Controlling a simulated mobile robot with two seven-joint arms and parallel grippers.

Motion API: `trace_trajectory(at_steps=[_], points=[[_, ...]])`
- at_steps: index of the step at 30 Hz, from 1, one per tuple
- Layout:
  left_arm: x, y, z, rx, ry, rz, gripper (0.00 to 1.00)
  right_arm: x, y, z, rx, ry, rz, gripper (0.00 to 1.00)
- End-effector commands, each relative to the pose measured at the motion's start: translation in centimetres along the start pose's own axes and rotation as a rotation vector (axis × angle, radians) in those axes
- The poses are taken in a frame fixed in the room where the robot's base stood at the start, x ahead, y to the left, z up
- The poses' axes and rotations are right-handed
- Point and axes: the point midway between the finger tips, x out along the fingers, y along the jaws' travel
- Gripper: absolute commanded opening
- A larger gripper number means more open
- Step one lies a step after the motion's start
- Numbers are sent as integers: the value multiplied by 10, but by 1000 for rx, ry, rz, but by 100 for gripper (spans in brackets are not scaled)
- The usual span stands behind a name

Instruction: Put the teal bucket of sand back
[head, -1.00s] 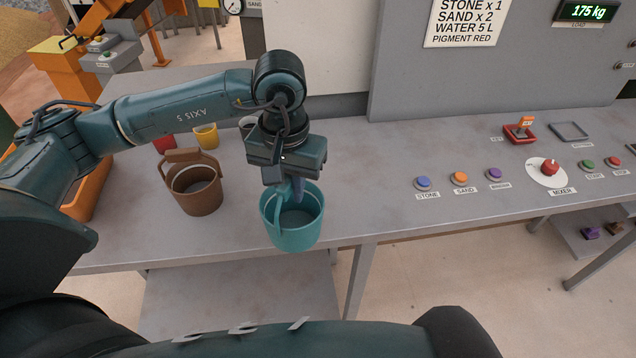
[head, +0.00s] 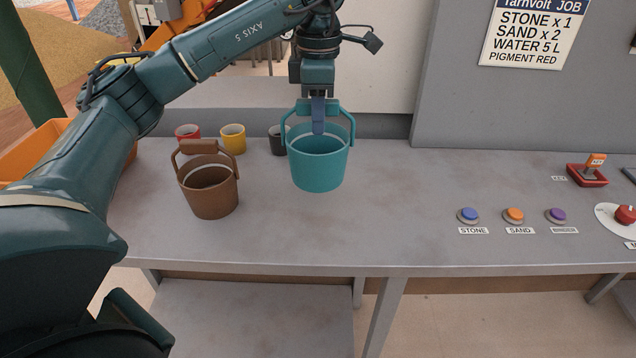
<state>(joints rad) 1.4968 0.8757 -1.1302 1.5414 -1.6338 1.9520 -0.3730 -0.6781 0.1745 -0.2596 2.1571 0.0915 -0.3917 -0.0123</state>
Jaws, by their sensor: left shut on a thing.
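The teal bucket (head: 318,170) hangs upright from my left gripper (head: 318,118), over the rear part of the grey bench. The gripper is shut on the bucket's raised handle. The bucket's pale inner band shows, but I cannot clearly make out sand inside. Whether its base touches the bench or is slightly above it, I cannot tell. My right gripper is not in view.
A brown bucket (head: 210,196) stands to the left. Red (head: 187,132), yellow (head: 233,139) and black (head: 277,140) cups stand behind. Stone (head: 468,215), sand (head: 514,215) and purple (head: 556,215) buttons are at the right. The bench front (head: 330,240) is clear.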

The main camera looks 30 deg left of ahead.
Motion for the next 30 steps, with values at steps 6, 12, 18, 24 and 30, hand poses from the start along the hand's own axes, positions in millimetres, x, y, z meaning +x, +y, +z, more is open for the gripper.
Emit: trace_trajectory(at_steps=[6, 12, 18, 24, 30], points=[[35, 0, 0, 2, 1, -1, 0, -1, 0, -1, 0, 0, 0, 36], [52, -1, -1, 3, 2, -2, 0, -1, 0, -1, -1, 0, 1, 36], [77, 0, 0, 5, 1, 0, 0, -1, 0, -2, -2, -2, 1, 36], [77, 0, 0, 5, 0, 1, 0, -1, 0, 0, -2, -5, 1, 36], [81, 0, 0, 5, 0, 1, 19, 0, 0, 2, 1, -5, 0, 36]])
